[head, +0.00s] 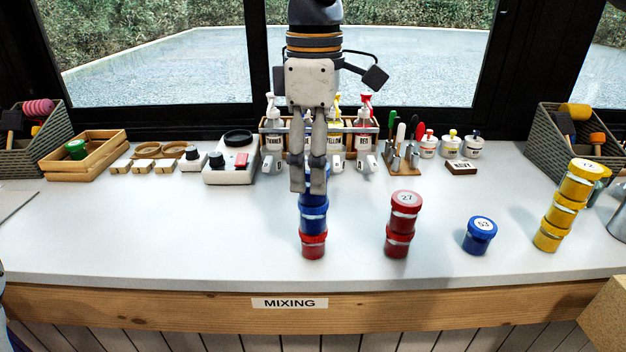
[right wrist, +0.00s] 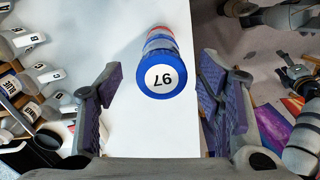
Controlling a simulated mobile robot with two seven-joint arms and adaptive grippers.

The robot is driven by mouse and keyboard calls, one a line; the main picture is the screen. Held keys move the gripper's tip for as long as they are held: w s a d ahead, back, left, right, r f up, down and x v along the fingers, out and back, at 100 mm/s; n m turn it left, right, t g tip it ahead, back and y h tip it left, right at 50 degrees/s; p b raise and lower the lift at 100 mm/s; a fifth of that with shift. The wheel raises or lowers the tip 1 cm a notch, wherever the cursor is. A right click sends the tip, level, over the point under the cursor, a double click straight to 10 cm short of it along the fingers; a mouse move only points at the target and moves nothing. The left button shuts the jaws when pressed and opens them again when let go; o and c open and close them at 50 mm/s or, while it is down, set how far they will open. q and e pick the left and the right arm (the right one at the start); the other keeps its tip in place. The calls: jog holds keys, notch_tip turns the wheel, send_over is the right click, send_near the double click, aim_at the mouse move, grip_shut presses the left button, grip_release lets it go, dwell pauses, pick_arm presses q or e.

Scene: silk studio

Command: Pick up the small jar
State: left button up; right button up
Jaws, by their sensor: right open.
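Small lidded jars stand on the white counter. My right gripper (head: 308,188) hangs open, pointing down over a stack at centre, partly hiding it. In the right wrist view the stack's blue top lid (right wrist: 159,77) has an upside-down number on white. It lies between and beyond the open fingers (right wrist: 160,105), apart from both. Other jars are a red stack (head: 402,225) marked 27, a lone blue jar (head: 480,236) marked 53, and a yellow stack (head: 560,208). My left gripper is not in view.
Behind the stack are a rack of labelled pump bottles (head: 367,130), a scale (head: 232,165), a tool holder (head: 402,160) and a wooden tray (head: 88,158). Grey baskets stand at both back corners. The counter's left front is clear. Its wooden front edge (head: 200,305) carries a MIXING label.

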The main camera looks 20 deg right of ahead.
jog(key=shift+f, duration=1.55)
jog(key=c, duration=1.3)
jog(key=shift+o, duration=0.2)
